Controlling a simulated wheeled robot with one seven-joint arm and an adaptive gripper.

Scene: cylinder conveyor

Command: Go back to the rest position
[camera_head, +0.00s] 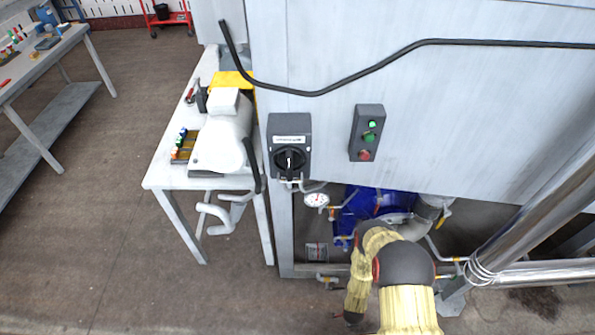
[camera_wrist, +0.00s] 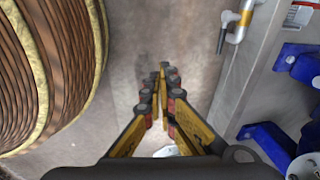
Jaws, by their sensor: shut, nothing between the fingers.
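My gripper (camera_wrist: 162,78) shows in the wrist view, with its yellow and black fingers converging until the tips meet. It is shut and holds nothing. The tips point toward bare brown floor (camera_wrist: 180,35). In the head view my arm, in a pale yellow sleeve with dark joints, is bent low at the bottom right of centre. Only a small dark part of its end shows there, near the bottom edge, and the fingers cannot be made out.
A grey cabinet (camera_head: 440,120) with a rotary switch (camera_head: 289,158) and button box (camera_head: 367,133) stands close behind my arm. Blue machinery (camera_head: 375,203) sits in its lower opening. A white table (camera_head: 165,175) is to the left. Floor between it and the workbench (camera_head: 50,95) is clear.

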